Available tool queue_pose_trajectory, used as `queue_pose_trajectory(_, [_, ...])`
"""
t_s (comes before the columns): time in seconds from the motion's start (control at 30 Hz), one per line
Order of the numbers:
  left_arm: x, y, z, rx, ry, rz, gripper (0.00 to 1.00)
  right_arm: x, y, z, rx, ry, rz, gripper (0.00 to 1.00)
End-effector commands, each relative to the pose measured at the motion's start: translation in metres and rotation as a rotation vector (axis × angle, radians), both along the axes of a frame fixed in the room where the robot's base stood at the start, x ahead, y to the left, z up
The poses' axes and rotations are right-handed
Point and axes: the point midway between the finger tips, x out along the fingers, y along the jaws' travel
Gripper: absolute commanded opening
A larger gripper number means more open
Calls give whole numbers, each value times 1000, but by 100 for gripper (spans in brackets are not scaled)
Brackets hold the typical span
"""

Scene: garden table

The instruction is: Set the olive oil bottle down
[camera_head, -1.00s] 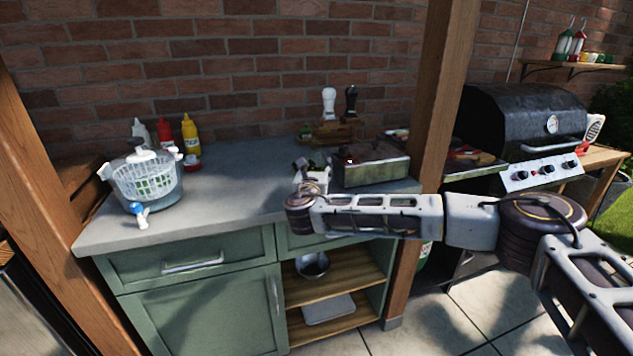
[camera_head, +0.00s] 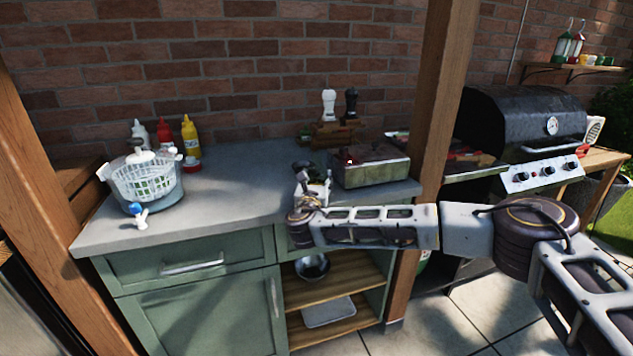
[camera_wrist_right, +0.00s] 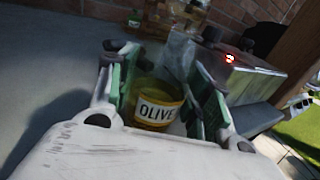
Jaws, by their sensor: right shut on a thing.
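In the head view my right gripper (camera_head: 314,178) is over the front part of the grey countertop (camera_head: 235,190), left of a metal box. There the bottle is mostly hidden by the gripper and arm. Whether its base touches the countertop I cannot tell. My left gripper is not in view.
The metal box (camera_head: 374,172) with a red light stands close right of the gripper. Pepper and salt mills (camera_head: 329,104) stand behind. A salad spinner (camera_head: 150,182) and sauce bottles (camera_head: 190,138) are at the left. The countertop between is clear. A wooden post (camera_head: 436,110) rises at the right.

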Motion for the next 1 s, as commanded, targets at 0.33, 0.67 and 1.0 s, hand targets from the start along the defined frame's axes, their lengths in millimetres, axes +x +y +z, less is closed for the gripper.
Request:
queue_pose_trajectory(0.33, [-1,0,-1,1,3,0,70,0,0,-2,0,0,0,71])
queue_pose_trajectory(0.67, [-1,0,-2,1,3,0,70,0,0,-1,0,0,0,71])
queue_pose_trajectory(1.0, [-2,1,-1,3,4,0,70,-11,2,0,1,1,2,71])
